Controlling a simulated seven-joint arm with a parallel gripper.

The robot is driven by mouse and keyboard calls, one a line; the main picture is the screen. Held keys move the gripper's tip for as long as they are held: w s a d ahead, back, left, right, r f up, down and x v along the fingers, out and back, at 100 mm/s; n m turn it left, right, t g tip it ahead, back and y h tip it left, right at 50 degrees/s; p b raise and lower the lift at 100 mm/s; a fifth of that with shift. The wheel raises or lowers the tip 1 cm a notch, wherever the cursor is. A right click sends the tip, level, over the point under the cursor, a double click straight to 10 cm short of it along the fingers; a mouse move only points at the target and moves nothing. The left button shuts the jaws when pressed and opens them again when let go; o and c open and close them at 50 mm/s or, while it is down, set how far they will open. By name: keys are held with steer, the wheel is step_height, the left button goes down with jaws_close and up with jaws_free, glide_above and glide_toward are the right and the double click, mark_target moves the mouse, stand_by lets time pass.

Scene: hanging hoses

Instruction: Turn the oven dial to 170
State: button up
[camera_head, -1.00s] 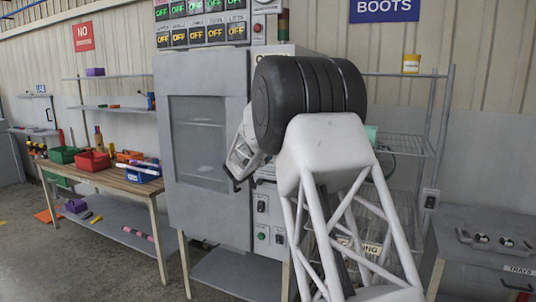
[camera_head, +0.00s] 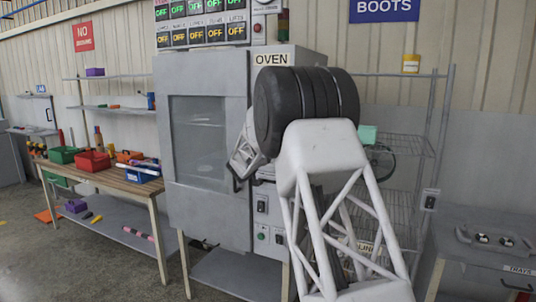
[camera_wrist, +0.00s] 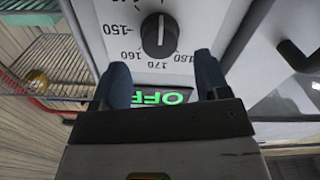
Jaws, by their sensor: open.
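The oven (camera_head: 207,130) is a grey cabinet with a windowed door, under an OVEN sign, in the head view. Its black dial (camera_wrist: 160,35) with a white line shows at the top of the wrist view, on a white plate marked 150, 160, 170 and 180. The line runs roughly up and down in the picture; I cannot tell which number it points at. My gripper (camera_wrist: 163,68) is open and empty, its two dark fingertips just below the dial, one to each side, not around it. In the head view my arm hides the dial.
A green-lit OFF display (camera_wrist: 160,96) sits between my fingers in the wrist view. A dark door handle (camera_wrist: 297,55) is to the right, a wire shelf (camera_wrist: 50,65) to the left. In the head view, a workbench (camera_head: 110,178) with coloured bins stands left of the oven.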

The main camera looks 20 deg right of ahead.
steer(key=shift+x, duration=2.6)
steer(key=c, duration=0.9)
